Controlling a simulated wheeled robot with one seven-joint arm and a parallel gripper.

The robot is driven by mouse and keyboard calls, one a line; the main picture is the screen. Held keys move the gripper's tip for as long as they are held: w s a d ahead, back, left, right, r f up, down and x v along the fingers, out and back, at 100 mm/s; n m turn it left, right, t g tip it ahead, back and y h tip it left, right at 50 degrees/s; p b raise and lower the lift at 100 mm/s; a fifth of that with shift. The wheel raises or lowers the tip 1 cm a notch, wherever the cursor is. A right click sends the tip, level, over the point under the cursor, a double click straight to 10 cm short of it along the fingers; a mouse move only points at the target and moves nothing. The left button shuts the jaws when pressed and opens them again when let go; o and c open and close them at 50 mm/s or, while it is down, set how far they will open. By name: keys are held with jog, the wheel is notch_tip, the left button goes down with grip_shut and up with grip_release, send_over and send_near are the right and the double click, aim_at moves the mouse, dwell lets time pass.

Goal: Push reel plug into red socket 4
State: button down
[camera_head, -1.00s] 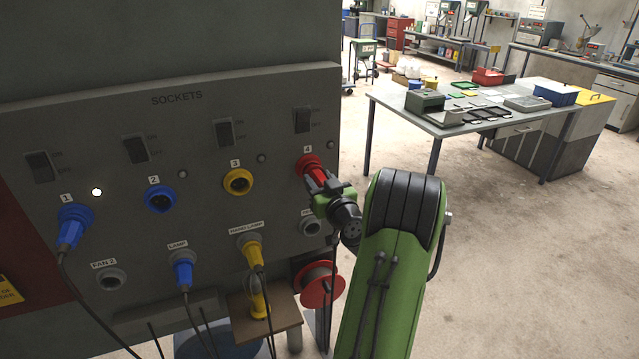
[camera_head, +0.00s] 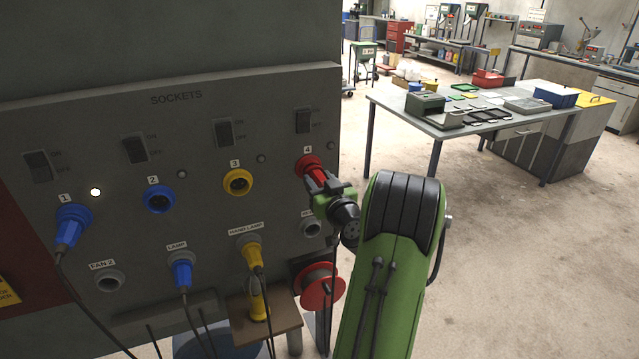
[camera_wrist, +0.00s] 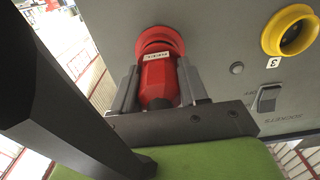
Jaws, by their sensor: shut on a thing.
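The red reel plug (camera_wrist: 158,80) is between the fingers of my gripper (camera_wrist: 157,88), which is shut on it. In the wrist view the plug's front end meets the red socket 4 (camera_wrist: 160,40); I cannot tell how deep it sits. In the head view the red socket 4 (camera_head: 307,163) is at the panel's upper right, with the plug (camera_head: 317,180) lined up against it and my gripper (camera_head: 322,190) behind. My arm hides part of the plug.
The grey panel (camera_head: 100,135) has a switch above each numbered socket. A blue plug is in socket 1 (camera_head: 72,225). Blue socket 2 (camera_head: 159,199) and yellow socket 3 (camera_head: 238,182) are empty. A small stool (camera_head: 275,318) stands below. Open floor lies right, before a workbench (camera_head: 440,127).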

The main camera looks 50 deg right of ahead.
jog(key=shift+w+d, duration=0.2)
jog(key=shift+w, duration=0.1)
jog(key=c, duration=0.5)
grip_release()
jog(key=b+v, duration=0.7)
jog(key=v, duration=0.8)
jog(key=shift+s+a+b, duration=0.2)
jog(key=shift+s+b, duration=0.1)
jog(key=shift+f, duration=0.1)
